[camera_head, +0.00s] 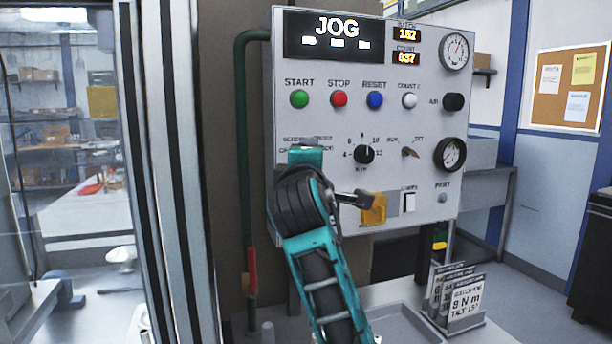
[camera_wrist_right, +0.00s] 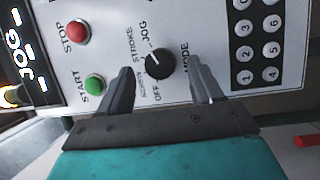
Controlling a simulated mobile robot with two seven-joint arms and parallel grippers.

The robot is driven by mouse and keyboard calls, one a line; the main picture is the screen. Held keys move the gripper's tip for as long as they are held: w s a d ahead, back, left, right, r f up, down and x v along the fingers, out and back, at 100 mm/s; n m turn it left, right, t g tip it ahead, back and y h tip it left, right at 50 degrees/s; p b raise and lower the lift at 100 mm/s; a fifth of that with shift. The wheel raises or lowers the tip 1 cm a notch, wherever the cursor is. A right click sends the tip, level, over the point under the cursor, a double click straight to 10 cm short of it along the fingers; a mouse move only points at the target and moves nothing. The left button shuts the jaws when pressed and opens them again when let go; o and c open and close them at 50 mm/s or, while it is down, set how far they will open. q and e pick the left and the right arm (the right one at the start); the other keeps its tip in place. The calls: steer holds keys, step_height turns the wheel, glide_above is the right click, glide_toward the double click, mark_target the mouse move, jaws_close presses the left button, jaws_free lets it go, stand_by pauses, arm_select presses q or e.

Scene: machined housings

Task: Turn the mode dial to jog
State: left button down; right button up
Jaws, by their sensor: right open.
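The mode dial (camera_wrist_right: 160,64) is a round black knob on the pale control panel (camera_head: 230,20). In the right wrist view its labels read OFF, SCREEN, STROKE and JOG around one side, with MODE beside it. Its small white mark points toward the upper left, to the STROKE–JOG side. My right gripper (camera_wrist_right: 162,74) is open, with one finger on each side of the dial and a visible gap to both. In the head view my teal right arm hides the dial and the fingertips. The panel display (camera_head: 335,35) reads JOG. My left gripper is not in view.
START (camera_head: 299,99), STOP (camera_head: 339,99) and RESET (camera_head: 375,99) buttons sit above the dial area. A keypad (camera_wrist_right: 257,45) lies close by in the wrist view. Another black knob (camera_head: 364,154) and a yellow part (camera_head: 374,209) are right of my arm. Cards (camera_head: 463,299) stand below.

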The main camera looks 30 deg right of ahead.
steer(key=v, duration=1.1)
steer(key=shift+s+a+b, duration=0.2)
steer(key=shift+a+b, duration=0.05)
steer(key=shift+b, duration=0.15)
steer(key=shift+f, duration=0.1)
